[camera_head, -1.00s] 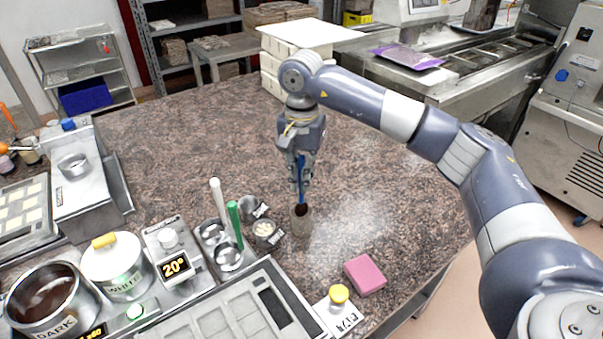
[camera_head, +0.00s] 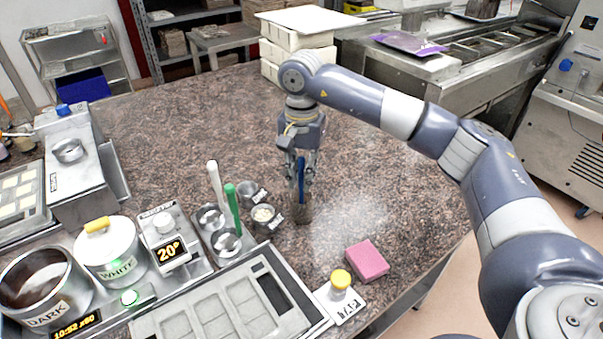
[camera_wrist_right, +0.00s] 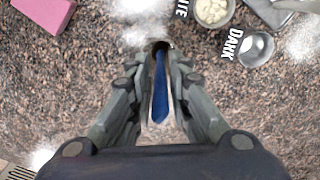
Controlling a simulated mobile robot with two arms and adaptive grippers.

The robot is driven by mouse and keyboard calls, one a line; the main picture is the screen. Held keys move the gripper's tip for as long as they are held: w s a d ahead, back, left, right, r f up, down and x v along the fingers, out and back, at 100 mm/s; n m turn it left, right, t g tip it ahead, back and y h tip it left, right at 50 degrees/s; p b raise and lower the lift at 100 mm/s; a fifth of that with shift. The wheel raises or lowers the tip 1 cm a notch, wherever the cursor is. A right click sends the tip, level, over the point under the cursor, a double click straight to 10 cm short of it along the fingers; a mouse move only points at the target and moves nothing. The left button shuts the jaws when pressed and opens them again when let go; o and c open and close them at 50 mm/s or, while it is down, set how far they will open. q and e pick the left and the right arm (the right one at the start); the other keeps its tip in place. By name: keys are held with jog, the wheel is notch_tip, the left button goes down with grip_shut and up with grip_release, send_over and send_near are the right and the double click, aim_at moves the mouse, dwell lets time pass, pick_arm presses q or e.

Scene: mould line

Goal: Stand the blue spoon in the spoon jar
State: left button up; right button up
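My left gripper is not in view.
A pink block (camera_head: 367,261) lies front right. The counter behind the jar is clear.

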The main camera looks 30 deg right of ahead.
notch_tip(320, 180, up, 12)
dwell(0.8)
dwell(0.6)
